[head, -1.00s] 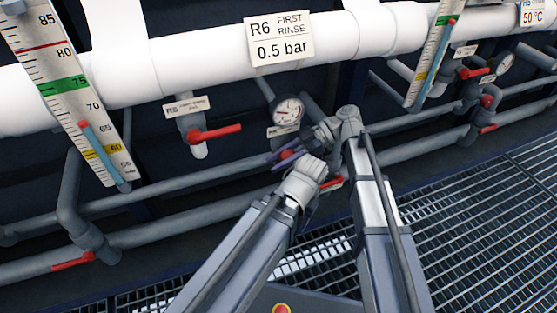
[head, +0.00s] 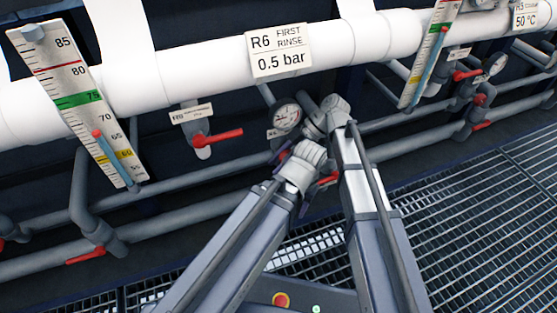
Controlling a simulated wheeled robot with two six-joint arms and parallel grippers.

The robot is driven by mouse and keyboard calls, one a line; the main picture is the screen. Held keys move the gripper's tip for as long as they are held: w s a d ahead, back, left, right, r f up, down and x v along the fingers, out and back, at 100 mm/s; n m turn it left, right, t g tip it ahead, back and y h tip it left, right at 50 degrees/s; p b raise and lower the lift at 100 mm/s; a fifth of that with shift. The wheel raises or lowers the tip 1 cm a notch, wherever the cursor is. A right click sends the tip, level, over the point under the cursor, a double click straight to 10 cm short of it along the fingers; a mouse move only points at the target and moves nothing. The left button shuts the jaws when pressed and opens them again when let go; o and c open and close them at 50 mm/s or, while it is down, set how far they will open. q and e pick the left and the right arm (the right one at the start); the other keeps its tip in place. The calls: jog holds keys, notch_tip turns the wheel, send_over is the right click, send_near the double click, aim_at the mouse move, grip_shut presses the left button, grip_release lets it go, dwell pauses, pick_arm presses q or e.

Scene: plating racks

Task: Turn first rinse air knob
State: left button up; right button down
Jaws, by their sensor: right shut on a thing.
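The R6 FIRST RINSE sign (head: 279,50) reads 0.5 bar and hangs on the white pipe. Below it is a round gauge (head: 286,117) with a white face; its reading is too small to tell. A small red knob (head: 283,157) sits just under the gauge, mostly covered. My right gripper (head: 280,156) reaches in from the right and is shut on the red knob; its fingers are partly hidden. My left arm ends just in front of and below it, and its fingers are largely hidden behind its wrist.
A red-handled valve (head: 222,136) is left of the gauge. Another red handle (head: 328,178) is close right of my left wrist. Grey pipes (head: 180,221) run along the wall. Metal grating (head: 470,215) covers the floor at the right.

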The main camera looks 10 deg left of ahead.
jog(key=c, duration=0.8)
grip_release()
jog(key=shift+c, duration=0.2)
pick_arm(q)
jog(key=shift+f, duration=0.15)
